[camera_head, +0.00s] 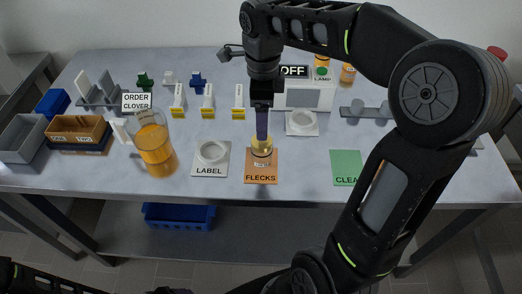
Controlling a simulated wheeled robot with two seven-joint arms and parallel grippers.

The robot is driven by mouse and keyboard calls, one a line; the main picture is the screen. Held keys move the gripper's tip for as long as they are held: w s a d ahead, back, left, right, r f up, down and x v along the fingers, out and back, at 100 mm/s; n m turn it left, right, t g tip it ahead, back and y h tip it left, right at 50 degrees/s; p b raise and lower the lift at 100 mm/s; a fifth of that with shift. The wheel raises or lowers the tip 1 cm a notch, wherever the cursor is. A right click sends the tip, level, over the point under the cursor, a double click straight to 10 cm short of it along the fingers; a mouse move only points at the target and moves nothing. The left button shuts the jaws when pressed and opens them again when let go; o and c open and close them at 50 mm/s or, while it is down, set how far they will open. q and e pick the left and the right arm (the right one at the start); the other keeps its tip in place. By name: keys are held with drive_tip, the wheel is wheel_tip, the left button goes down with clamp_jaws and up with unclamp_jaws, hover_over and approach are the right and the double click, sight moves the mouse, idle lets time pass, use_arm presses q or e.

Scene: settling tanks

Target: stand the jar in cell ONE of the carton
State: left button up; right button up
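A small jar with yellow contents and a pale label (262,158) stands upright on the orange FLECKS mat (262,179). My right gripper (262,138) points straight down at the jar's top, and its purple-looking lower part meets or overlaps the jar. I cannot tell whether the fingers are closed on it. My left gripper is out of view; only dark arm parts show at the bottom left.
A tall amber cylinder (154,150) stands between carton and jar. A white LABEL stand (211,170), yellow-marked white holders (208,101) and a green mat (347,168) are nearby. A grey bin (22,138) is left of the carton. Amber jars (348,74) stand at the back right.

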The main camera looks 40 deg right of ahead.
sight(262, 151)
drive_tip(key=shift+f, duration=1.2)
drive_tip(key=shift+a+f+p, duration=0.1)
drive_tip(key=shift+f+p, duration=0.6)
drive_tip(key=shift+f, duration=1.9)
clamp_jaws()
